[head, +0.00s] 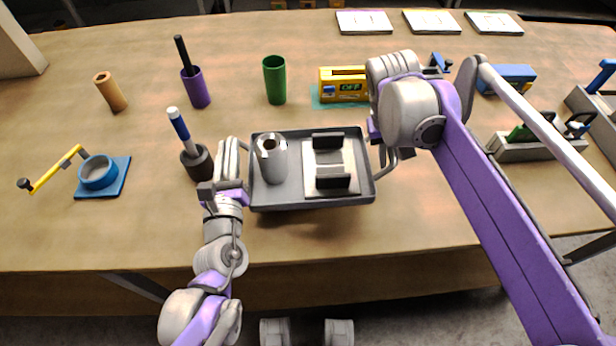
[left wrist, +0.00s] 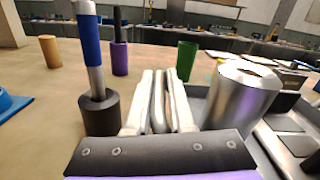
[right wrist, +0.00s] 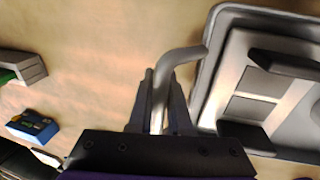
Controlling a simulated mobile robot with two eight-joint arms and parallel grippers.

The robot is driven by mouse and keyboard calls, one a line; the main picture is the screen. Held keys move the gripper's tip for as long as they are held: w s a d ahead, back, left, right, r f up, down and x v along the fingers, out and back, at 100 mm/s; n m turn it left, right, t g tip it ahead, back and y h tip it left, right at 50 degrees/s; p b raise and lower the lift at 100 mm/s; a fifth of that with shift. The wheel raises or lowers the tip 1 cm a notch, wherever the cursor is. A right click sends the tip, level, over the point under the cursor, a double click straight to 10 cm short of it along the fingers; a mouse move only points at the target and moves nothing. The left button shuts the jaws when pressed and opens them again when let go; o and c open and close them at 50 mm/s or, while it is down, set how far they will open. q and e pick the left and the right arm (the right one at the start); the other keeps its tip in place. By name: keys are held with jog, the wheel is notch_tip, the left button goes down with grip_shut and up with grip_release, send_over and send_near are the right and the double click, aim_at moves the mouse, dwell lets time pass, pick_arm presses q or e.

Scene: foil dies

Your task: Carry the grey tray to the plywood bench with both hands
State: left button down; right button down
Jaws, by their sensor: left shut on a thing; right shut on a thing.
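The grey tray (head: 290,202) is in the middle of the head view, over the front part of the plywood bench. It holds a silver metal cylinder (head: 272,160) at its left and a light plate with two black blocks (head: 328,180) at its right. My left gripper (head: 236,165) is shut on the tray's left handle; in the left wrist view its fingers (left wrist: 158,105) close beside the cylinder. My right gripper (head: 385,148) is shut on the tray's right handle, a bent bar (right wrist: 175,62) seen in the right wrist view. Whether the tray touches the bench is hard to tell.
A black holder with a blue-handled tool (head: 198,163) stands close left of my left gripper. A green cup (head: 274,80) and a yellow box (head: 345,85) stand behind the tray.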

pick_arm(q)
jog(key=shift+s, duration=0.2)
pick_arm(e)
jog(key=shift+s+d, duration=0.1)
jog(key=shift+d, duration=0.05)
pick_arm(q)
jog(key=shift+w, duration=0.1)
